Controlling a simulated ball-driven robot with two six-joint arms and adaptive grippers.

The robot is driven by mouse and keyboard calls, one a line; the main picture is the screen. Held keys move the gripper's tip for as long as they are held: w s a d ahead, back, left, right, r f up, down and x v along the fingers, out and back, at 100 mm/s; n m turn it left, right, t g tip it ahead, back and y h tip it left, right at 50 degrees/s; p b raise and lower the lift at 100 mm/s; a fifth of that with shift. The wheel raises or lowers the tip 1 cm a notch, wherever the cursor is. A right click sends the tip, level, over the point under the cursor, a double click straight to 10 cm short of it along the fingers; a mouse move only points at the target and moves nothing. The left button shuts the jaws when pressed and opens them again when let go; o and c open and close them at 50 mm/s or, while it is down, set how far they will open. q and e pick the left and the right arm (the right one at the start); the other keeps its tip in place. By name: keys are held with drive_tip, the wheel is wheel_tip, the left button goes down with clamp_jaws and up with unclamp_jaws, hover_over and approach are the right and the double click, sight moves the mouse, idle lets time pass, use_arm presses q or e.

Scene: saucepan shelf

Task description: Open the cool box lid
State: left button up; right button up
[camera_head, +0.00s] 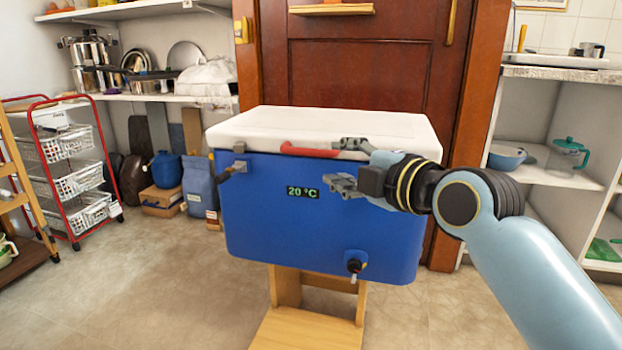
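The cool box (265,205) has a blue body with a small display reading 20 °C. Its white lid (300,122) lies flat on top, closed. A red handle (308,150) sits at the lid's front edge. My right gripper (337,164) is in front of the box with its two fingers spread apart. The upper finger overlaps the handle's right end in the picture; I cannot tell whether they touch. The lower finger is in front of the blue wall, right of the display. Nothing shows between the fingers. My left gripper is out of view.
The box stands on a wooden stool (305,328). A brown door (360,75) is close behind it. A red-framed basket cart (65,175) and stored bags are on the left, white shelves (560,175) on the right. The floor (165,280) at the front left is clear.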

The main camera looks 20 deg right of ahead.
sight(312, 155)
drive_tip(key=b+x, duration=0.3)
drive_tip(key=x, duration=0.6)
drive_tip(key=shift+w+f, duration=0.1)
drive_tip(key=shift+w, duration=0.3)
drive_tip(key=shift+w+a, duration=0.15)
drive_tip(key=shift+w, duration=0.25)
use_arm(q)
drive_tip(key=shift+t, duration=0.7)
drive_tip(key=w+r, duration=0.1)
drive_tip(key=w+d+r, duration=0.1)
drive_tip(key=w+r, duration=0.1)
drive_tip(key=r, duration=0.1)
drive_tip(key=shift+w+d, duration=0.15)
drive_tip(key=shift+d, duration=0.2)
use_arm(e)
drive_tip(key=shift+c, duration=0.2)
clamp_jaws()
